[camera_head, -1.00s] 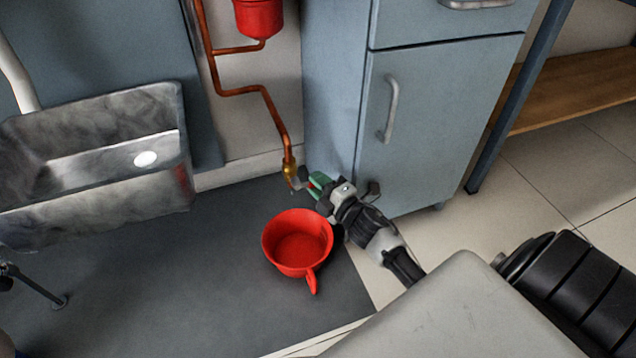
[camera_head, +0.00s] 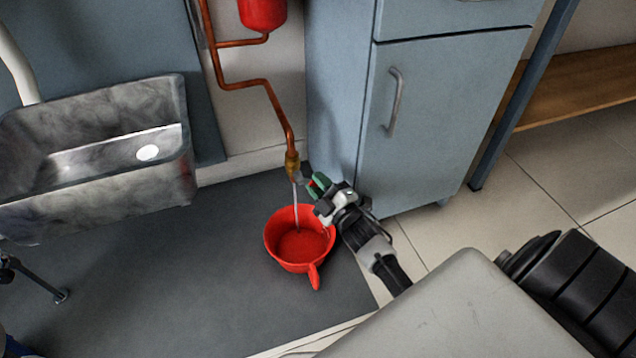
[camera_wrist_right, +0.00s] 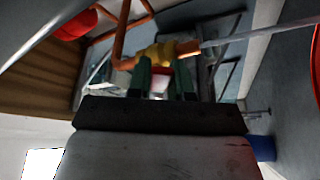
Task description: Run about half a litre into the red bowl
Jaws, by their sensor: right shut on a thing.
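The red bowl (camera_head: 285,262), with a handle towards me, stands upright on the dark floor mat below the brass tap (camera_head: 292,162). A thin stream of water (camera_head: 296,208) falls from the tap into the bowl; I cannot tell the level inside. My right gripper (camera_head: 317,185) is at the tap, shut on its lever, which its green fingers mostly hide. In the right wrist view the fingers (camera_wrist_right: 160,82) close around the pale and red lever (camera_wrist_right: 158,86) beside the brass tap body (camera_wrist_right: 155,55). The stream (camera_wrist_right: 250,38) shows there too.
A copper pipe (camera_head: 240,88) runs down the wall from a red vessel (camera_head: 262,14) to the tap. A metal sink (camera_head: 90,210) is at the left. A blue-grey cabinet (camera_head: 440,130) stands close behind my right gripper. The mat (camera_head: 180,280) left of the bowl is clear.

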